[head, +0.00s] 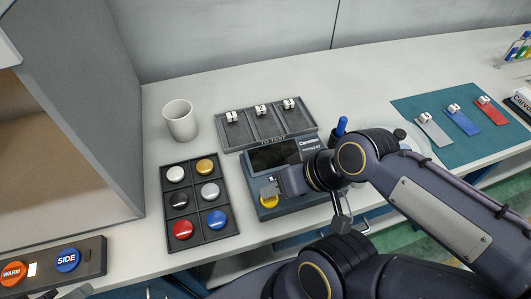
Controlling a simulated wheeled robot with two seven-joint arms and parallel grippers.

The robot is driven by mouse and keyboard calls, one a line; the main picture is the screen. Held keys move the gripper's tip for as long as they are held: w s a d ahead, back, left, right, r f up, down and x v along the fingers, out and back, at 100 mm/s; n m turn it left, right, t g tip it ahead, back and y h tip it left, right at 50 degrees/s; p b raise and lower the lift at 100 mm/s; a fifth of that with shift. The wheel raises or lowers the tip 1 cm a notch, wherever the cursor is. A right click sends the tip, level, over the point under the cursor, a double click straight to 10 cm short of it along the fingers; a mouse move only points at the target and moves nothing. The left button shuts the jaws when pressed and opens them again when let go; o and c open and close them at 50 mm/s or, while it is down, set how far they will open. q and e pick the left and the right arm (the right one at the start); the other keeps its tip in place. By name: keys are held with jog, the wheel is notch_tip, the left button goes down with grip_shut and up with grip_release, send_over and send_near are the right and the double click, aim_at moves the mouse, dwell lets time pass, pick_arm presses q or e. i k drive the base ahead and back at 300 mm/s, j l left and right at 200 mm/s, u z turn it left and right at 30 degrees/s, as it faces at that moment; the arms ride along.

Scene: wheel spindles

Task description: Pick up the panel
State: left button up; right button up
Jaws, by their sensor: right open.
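I cannot tell for certain which thing is the panel. Flat grey (433,130), blue (462,122) and red (490,112) pieces, each with a small white part on top, lie on a teal mat (415,104) at the right. My right gripper (272,189) is open over the front left of a dark tester with a screen (272,156), just above a yellow disc (269,202). The gripper and arm hide part of the tester. Whether anything lies between the fingers is too small to tell.
A black tray (205,236) holds several coloured round caps. Behind the tester is a grey "TO TEST" tray (248,143) with three small white parts. A white mug (180,120) stands left of it. A box with WARM and SIDE buttons (40,268) is at lower left.

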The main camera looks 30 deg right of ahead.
aim_at(464, 122)
jog(key=k+j, duration=0.35)
jog(key=j+z, duration=0.1)
jog(key=z, duration=2.4)
jog(key=i+u, duration=0.1)
jog(key=u, duration=0.35)
jog(key=i+l+u, duration=0.1)
jog(key=u, duration=0.3)
jog(key=i+l+u, duration=0.1)
jog(key=u, duration=0.35)
jog(key=i+l+u, duration=0.2)
jog(key=l, duration=0.5)
jog(key=i+l+u, duration=0.1)
jog(key=l+u, duration=0.15)
jog(key=l, duration=0.45)
jog(key=i+l+u, duration=0.2)
jog(key=l, duration=1.4)
